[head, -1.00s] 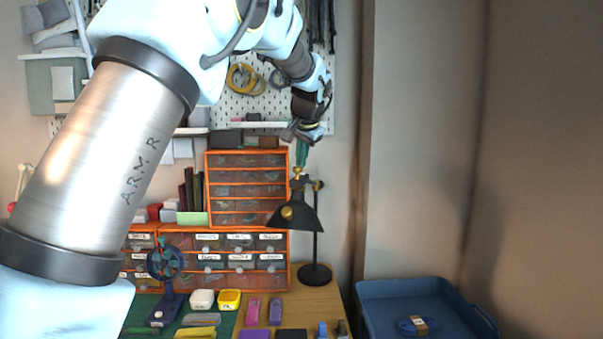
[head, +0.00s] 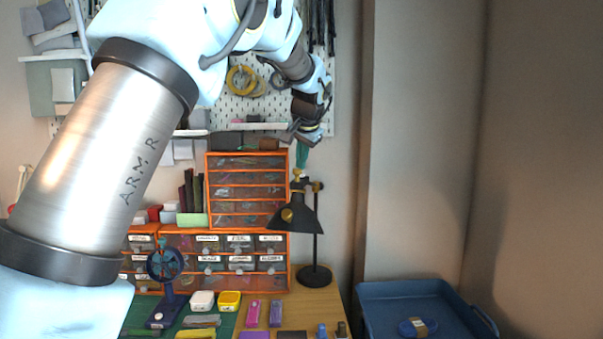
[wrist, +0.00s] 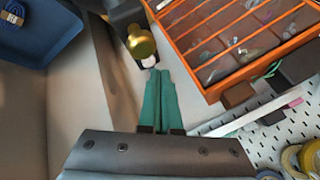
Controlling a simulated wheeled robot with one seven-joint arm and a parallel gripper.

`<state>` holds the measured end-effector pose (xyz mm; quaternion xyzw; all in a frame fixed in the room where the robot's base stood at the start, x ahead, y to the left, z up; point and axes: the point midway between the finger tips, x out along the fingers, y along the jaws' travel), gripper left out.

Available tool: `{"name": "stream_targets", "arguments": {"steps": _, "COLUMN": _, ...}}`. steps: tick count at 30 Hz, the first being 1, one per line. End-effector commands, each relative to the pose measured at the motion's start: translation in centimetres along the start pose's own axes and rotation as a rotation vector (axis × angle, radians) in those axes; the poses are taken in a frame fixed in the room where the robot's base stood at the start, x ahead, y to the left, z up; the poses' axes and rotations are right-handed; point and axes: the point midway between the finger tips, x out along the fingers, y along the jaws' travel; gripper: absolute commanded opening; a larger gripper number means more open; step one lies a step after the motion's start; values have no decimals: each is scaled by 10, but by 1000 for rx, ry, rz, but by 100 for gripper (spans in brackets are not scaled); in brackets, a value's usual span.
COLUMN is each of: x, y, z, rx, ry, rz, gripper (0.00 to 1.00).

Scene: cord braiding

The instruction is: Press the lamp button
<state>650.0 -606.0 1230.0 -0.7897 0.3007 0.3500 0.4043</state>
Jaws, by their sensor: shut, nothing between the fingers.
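The black desk lamp (head: 304,215) with brass fittings stands at the right end of the bench. In the wrist view, its brass knob (wrist: 141,42) shows near the top, with a small white piece (wrist: 148,62) just below it, probably the button. My gripper (head: 301,168) has teal fingers and is just above the lamp's top joint. In the wrist view, my gripper (wrist: 154,71) is shut and empty, its tips right beside the white piece. I cannot tell whether they touch it. The lamp's bulb is hidden in the shade.
Orange drawer units (head: 248,190) stand close to the left of the lamp. A pegboard shelf (head: 262,126) is behind my gripper. A blue tray (head: 377,292) lies at the lower right. A small fan (head: 166,265) stands at the left. Bare wall lies right of the lamp.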

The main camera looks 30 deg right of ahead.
Motion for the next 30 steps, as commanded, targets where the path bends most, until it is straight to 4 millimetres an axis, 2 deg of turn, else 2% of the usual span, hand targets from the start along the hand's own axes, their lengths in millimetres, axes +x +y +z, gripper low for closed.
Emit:
{"name": "stream_targets", "arguments": {"steps": 7, "x": -3, "y": -2, "z": -2, "rx": 0, "ry": 0, "rz": 0, "gripper": 0}}
{"name": "stream_targets", "arguments": {"steps": 24, "x": -45, "y": -24, "z": -24, "rx": -1, "ry": 0, "rz": 0, "gripper": 0}}
{"name": "stream_targets", "arguments": {"steps": 30, "x": -48, "y": -26, "z": -26, "rx": 0, "ry": 0, "rz": 0, "gripper": 0}}
